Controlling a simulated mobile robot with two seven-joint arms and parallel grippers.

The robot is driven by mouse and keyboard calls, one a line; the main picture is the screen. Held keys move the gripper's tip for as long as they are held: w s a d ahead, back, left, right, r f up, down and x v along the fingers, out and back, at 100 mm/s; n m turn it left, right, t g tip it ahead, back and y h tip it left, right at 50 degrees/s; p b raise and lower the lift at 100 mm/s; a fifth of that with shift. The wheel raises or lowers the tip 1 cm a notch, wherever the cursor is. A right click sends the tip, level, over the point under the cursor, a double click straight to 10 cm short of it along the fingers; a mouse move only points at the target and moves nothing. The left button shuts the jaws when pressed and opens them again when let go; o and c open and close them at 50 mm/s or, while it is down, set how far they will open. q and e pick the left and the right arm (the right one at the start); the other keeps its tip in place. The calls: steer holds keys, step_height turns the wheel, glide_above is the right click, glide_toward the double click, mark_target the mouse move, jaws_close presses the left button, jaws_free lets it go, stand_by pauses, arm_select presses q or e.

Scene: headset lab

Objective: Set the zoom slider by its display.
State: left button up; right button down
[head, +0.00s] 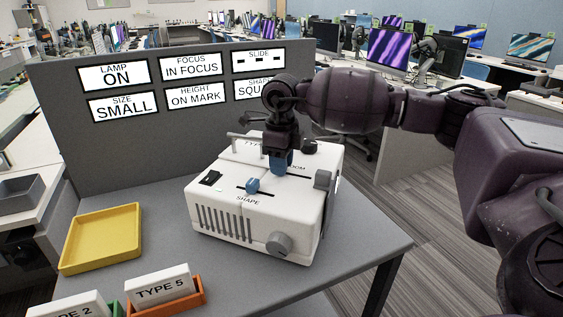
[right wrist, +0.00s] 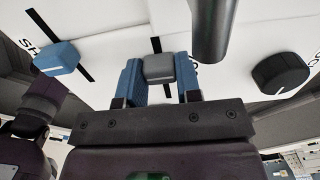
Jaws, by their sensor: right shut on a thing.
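The white projector-like box (head: 225,215) stands on the grey table. My right gripper (head: 281,168) reaches down onto its top, at a slot whose label is partly hidden and ends in "OM". In the right wrist view, my right gripper (right wrist: 159,82) has its two blue fingers shut on the grey zoom slider knob (right wrist: 158,68). The display panel (head: 122,106) reads "SIZE SMALL". Other panels read "LAMP ON", "FOCUS IN FOCUS" (head: 190,66) and "HEIGHT ON MARK". The shape panel is partly covered by my arm. My left gripper is out of view.
A blue shape slider knob (head: 252,185) sits close to my gripper. A grey round knob (head: 279,243) is on the box's front and a black knob (right wrist: 281,74) on its top. A yellow tray (head: 103,238) and labelled card holders (head: 165,290) stand left.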

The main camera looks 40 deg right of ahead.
mark_target(294, 175)
steer(key=shift+s+d+r+p, duration=0.1)
steer(key=shift+s+d+p, duration=0.25)
steer(key=shift+s, duration=0.2)
steer(key=shift+s+d+r+p, duration=0.1)
steer(key=shift+s+d+p, duration=0.2)
steer(key=shift+s, duration=0.2)
steer(key=shift+s+d, duration=0.15)
steer(key=shift+s, duration=0.1)
steer(key=shift+f, duration=0.2)
steer(key=c, duration=0.8)
jaws_free()
step_height(294, 175, up, 11)
steer(key=p, duration=0.1)
